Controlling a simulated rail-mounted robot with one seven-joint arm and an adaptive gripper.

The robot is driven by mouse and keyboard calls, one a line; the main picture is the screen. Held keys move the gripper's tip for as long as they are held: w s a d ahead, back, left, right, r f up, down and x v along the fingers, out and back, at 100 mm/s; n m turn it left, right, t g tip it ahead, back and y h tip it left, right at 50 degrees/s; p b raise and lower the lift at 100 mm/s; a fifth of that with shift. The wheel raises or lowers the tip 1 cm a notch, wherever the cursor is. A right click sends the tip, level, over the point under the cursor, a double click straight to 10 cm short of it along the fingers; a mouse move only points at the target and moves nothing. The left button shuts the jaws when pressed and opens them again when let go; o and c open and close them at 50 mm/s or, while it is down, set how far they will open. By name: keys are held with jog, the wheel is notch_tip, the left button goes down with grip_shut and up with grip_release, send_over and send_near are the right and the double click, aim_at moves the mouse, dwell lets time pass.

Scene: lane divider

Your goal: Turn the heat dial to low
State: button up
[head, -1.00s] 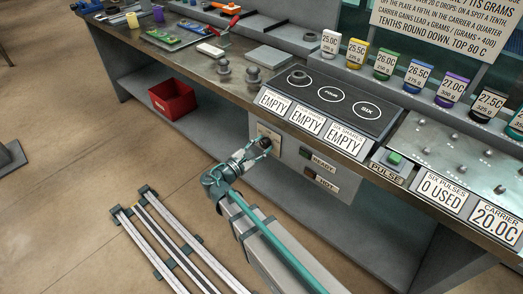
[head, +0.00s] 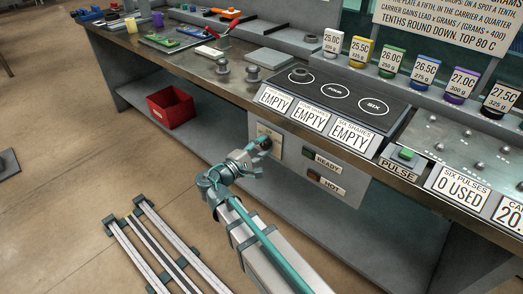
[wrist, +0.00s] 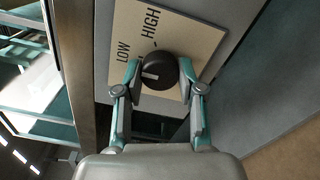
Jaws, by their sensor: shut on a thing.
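The heat dial (wrist: 159,70) is a round dark knob with a white pointer mark, on a cream plate (wrist: 205,42) printed LOW and HIGH. In the wrist view the mark points to the picture's left, on the side of the word LOW; I cannot tell whether it lines up with it exactly. My gripper (wrist: 160,78) has one finger on each side of the knob, shut on it. In the head view my gripper (head: 262,142) reaches the plate (head: 277,140) on the bench front and largely hides the dial.
READY (head: 325,162) and HOT (head: 328,184) labels with lamps sit right of the plate. Above are the hotplate (head: 345,97) and several EMPTY signs. A red bin (head: 171,107) stands on the lower shelf. Floor rails (head: 165,245) lie at the lower left.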

dwell(0.5)
jog(key=o, duration=1.1)
jog(key=shift+o, duration=0.2)
jog(key=v, duration=1.2)
